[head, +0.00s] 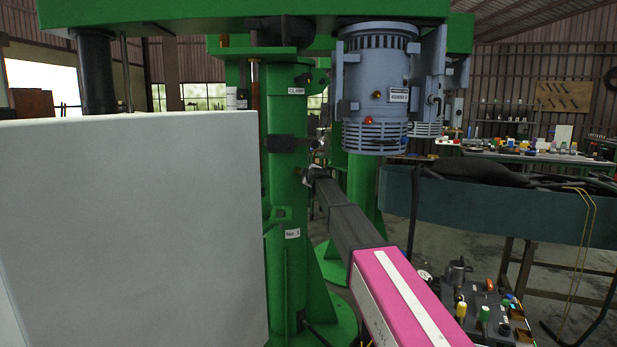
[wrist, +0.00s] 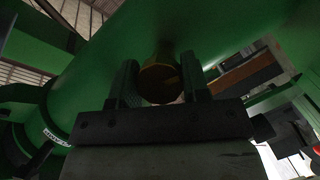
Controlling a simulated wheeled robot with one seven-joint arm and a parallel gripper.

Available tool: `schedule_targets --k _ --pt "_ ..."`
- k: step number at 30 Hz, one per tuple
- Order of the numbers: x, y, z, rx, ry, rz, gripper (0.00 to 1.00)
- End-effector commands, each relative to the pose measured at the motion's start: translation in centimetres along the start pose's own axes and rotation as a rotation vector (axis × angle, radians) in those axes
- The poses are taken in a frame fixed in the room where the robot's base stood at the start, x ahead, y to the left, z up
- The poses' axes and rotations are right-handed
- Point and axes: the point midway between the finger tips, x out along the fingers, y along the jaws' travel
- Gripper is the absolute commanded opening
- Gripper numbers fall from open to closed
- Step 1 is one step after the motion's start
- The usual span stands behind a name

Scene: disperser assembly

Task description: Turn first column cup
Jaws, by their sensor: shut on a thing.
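The first column (head: 280,170) is a thick green upright with a label reading "No. 1" and a "CLAMP" label higher up. In the wrist view its green surface (wrist: 110,70) fills much of the picture. A small round brass-brown cup (wrist: 160,80) sticks out from it. My gripper (wrist: 158,72) is shut on the cup, with one dark finger on each side. In the head view my gripper (head: 312,172) is at the right side of the column, small and dark. The cup cannot be made out there.
A grey-blue motor (head: 375,90) hangs right of the column, above my arm. A large pale grey panel (head: 130,230) blocks the lower left. A green beam (head: 240,10) runs overhead.

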Motion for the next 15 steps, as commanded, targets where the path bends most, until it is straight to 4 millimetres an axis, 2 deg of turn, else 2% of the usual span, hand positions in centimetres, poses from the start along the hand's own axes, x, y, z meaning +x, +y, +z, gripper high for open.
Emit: schedule_targets --k 15 --pt "0.04 -0.1 0.12 0.449 -0.002 -0.189 0.19"
